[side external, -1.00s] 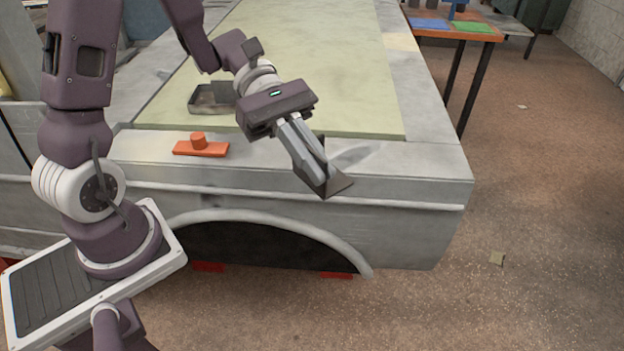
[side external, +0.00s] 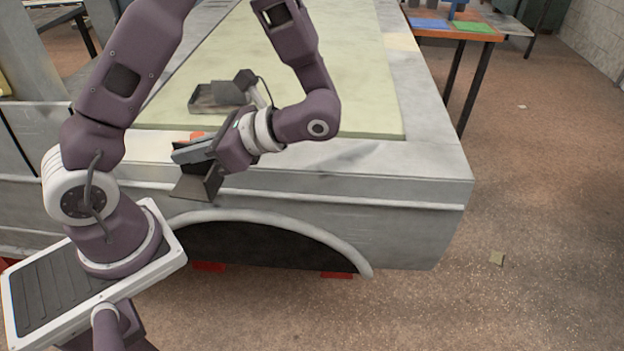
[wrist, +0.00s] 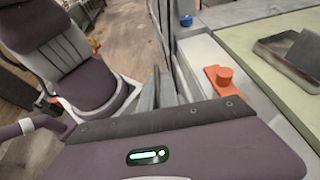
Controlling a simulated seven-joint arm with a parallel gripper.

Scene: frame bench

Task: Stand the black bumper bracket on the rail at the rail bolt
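The black bumper bracket (side external: 196,186) is an angled dark plate. My gripper (side external: 183,153) is shut on it and holds it in front of the grey rail (side external: 300,182) along the body's near edge, left of the middle in the side view. An orange plate with a round knob, which looks like the rail bolt (side external: 196,136), is mostly hidden behind my gripper. In the wrist view this orange piece (wrist: 226,77) shows clearly, right of my grey fingers (wrist: 165,88). The bracket is not clearly visible there. I cannot tell whether it touches the rail.
A metal tray (side external: 200,108) stands on the pale green mat (side external: 350,90) behind the rail. A dark wheel arch (side external: 265,245) opens below the rail. The rail's right part is clear. An orange table (side external: 470,32) stands far back right.

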